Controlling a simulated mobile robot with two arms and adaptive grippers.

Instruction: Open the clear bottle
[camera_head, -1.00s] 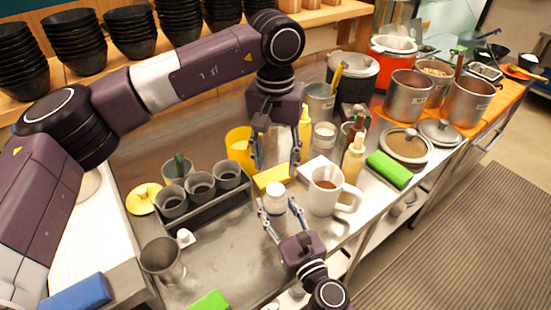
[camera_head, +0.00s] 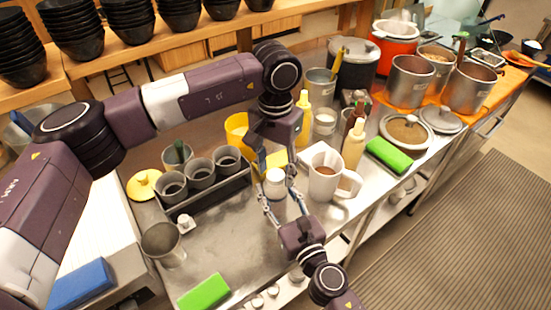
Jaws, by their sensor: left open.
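The clear bottle (camera_head: 274,189), with a pale cap, stands upright near the front of the steel counter, left of the white mug. My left gripper (camera_head: 277,171) points down from above with its fingers apart, at the level of the bottle's top. It is open, with its fingertips on either side of the cap; contact is not clear. My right gripper (camera_head: 279,195) reaches up from the front edge, with its fingers against both sides of the bottle's body. It appears shut on the bottle. The bottle's base is partly hidden by the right gripper.
The white mug (camera_head: 323,182) stands close on the right, with sauce bottles (camera_head: 353,147) behind it. A dark tray with grey cups (camera_head: 200,172) is on the left. A green block (camera_head: 204,292) lies at the front left. The counter between is clear.

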